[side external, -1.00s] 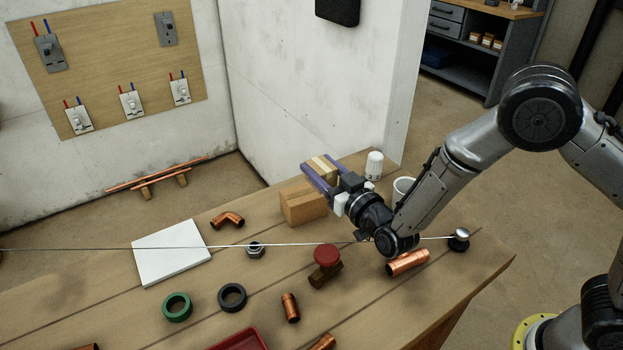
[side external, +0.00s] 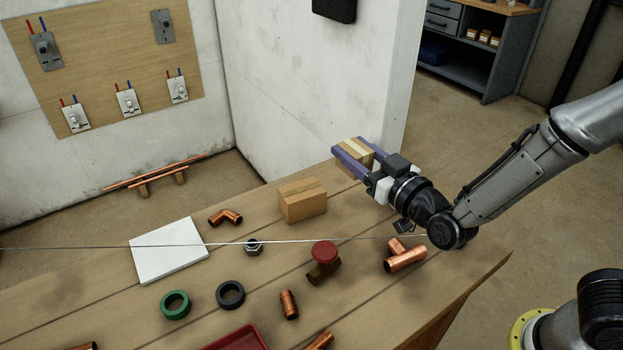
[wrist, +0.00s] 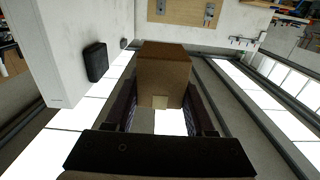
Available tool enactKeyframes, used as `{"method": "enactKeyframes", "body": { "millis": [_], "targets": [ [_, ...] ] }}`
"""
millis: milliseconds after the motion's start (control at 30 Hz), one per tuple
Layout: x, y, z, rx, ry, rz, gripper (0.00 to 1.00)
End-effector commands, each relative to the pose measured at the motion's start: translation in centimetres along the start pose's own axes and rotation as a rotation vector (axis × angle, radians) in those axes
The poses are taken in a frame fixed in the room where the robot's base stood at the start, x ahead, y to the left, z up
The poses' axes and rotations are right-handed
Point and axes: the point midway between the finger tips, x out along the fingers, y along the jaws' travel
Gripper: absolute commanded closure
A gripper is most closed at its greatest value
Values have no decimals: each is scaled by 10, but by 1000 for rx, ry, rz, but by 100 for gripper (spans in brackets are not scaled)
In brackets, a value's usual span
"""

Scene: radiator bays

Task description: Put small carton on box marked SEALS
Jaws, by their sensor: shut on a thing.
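The small carton (side external: 359,151), brown with a paler tape band, is between the purple fingers of my gripper (side external: 352,154), which is shut on it. It is held in the air above the table's back right part. In the wrist view the carton (wrist: 163,75) fills the space between the fingers. A larger cardboard box (side external: 302,201) sits on the table, left of and below my gripper, apart from it. No SEALS marking can be read on it. Nothing is on its top.
A white plate (side external: 168,252), copper elbow (side external: 226,217), green ring (side external: 175,305), black ring (side external: 230,294), red-topped valve (side external: 324,253) and copper tee (side external: 404,258) lie on the table. A thin rod crosses the scene. A white wall (side external: 310,95) stands behind.

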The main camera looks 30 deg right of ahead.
Motion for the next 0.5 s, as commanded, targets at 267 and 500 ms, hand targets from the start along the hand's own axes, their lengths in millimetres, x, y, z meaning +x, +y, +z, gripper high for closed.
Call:
{"method": "enactKeyframes", "body": {
  "millis": [267,500],
  "targets": [
    [50,-13,24,-1,-3,2,100],
    [94,-25,52,-2,-4,1,100]
  ]
}}
